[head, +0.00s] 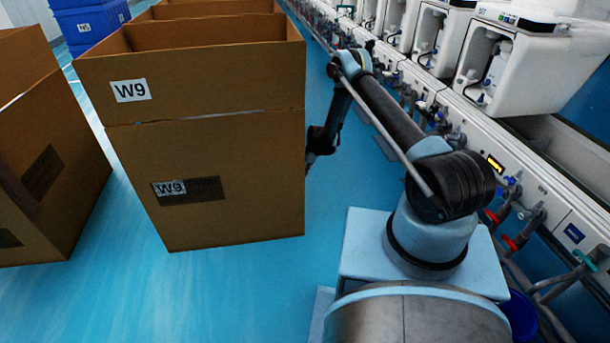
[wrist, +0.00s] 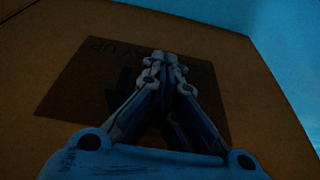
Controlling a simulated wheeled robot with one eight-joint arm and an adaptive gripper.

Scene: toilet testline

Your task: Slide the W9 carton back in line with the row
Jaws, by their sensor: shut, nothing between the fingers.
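The W9 carton (head: 250,185) is a tall brown open-topped box on the blue floor, left of my arm in the head view. It has two white W9 labels on its front, one high and one low beside a dark patch. My gripper (head: 312,155) is at the carton's right side, its tips partly hidden there. In the wrist view the shut, empty fingers (wrist: 162,58) point at a brown carton face (wrist: 40,55) with a dark printed patch. I cannot tell whether the fingertips touch it.
More open brown cartons (head: 200,10) stand behind W9, and another brown carton (head: 60,180) stands at the left. Blue crates (head: 92,22) are at the back left. A test line with white toilet units (head: 510,60) and pipes runs along the right. Blue floor (head: 345,190) is clear between.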

